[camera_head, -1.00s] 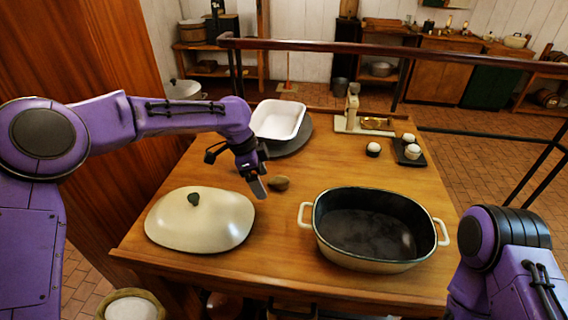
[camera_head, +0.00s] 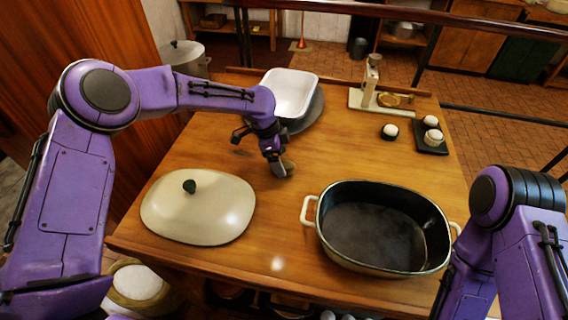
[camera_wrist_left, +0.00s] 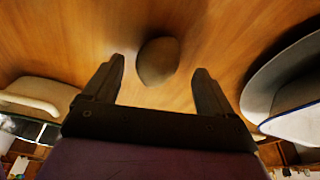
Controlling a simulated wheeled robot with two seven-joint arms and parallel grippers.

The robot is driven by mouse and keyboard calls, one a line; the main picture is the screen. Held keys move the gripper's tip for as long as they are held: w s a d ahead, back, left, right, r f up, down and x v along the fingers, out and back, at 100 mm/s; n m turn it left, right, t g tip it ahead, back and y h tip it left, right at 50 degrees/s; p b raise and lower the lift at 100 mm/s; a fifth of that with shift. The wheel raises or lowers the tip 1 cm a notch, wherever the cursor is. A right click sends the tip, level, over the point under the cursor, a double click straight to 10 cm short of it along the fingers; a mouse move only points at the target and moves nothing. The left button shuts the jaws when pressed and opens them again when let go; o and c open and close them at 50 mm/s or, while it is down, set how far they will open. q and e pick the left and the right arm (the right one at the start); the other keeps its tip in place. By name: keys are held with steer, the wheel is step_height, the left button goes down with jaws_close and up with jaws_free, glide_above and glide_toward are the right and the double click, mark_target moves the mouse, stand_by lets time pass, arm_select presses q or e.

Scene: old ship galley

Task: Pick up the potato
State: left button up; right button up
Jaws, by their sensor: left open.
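The potato (camera_wrist_left: 157,60) is a brown oval lying on the wooden table. In the left wrist view it lies just beyond the fingertips, roughly in line with the gap between them. In the head view the potato (camera_head: 289,166) shows at the right side of my left gripper (camera_head: 278,171), which hides part of it. My left gripper (camera_wrist_left: 158,78) is open and empty, with its fingers pointing down at the table. My right arm shows at the lower right of the head view, but its gripper is out of view.
A cream lid (camera_head: 198,208) lies left of the gripper. A big dark-lined roasting pan (camera_head: 311,212) stands at right. Behind are a white dish (camera_head: 290,92) on a dark round plate, a scale (camera_head: 370,88) and several white round items near a black tray (camera_head: 430,150).

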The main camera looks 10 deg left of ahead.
arm_select(q)
steer(key=shift+x, duration=1.35)
steer(key=shift+s, duration=0.15)
steer(key=c, duration=1.2)
steer(key=shift+o, duration=0.2)
arm_select(e)
steer(key=shift+r, duration=0.55)
